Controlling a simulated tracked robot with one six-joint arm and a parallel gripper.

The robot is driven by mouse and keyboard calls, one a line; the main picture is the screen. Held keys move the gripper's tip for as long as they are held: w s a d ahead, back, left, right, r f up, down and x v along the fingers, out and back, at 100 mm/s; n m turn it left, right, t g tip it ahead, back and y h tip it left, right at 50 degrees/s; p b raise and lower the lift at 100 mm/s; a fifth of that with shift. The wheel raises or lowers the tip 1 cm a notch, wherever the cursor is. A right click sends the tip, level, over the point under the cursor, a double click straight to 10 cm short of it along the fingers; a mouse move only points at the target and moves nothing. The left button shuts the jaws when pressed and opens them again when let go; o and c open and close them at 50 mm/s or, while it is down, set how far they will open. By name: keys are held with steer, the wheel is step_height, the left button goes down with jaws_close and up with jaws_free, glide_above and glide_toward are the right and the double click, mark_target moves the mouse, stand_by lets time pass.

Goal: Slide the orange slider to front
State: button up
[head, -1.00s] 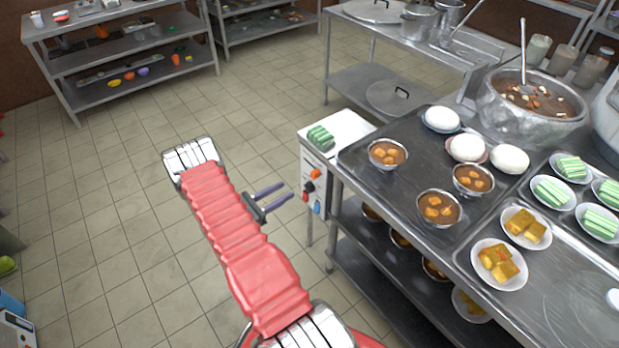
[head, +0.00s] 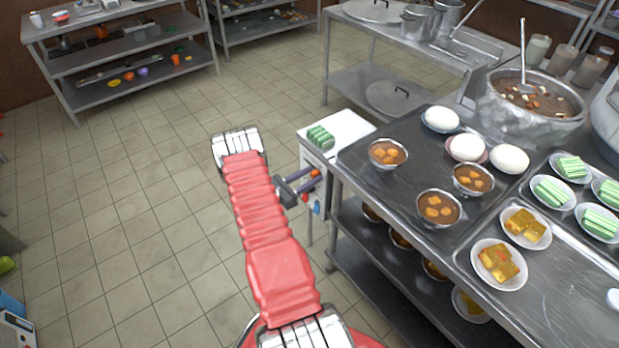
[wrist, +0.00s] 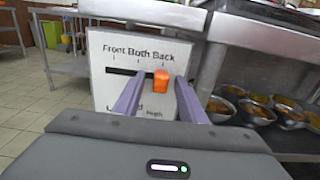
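The orange slider (wrist: 161,79) sits at the right end of a dark horizontal slot (wrist: 120,71) on a white panel (wrist: 100,92) in the wrist view. The label above reads "Front Both Back", and the slider is below "Back". My gripper (wrist: 157,82) is open, with one purple finger on each side of the slider. The right finger is closer to it; I cannot tell whether it touches. In the head view my gripper (head: 317,176) is at the white control box (head: 313,160) and partly hides its controls.
A steel counter (head: 350,160) with bowls and plates stands right of the box, with more bowls on the shelf below. A lower label on the panel is partly hidden by my fingers.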

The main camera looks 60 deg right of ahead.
steer(key=shift+c, duration=0.7)
jaws_close()
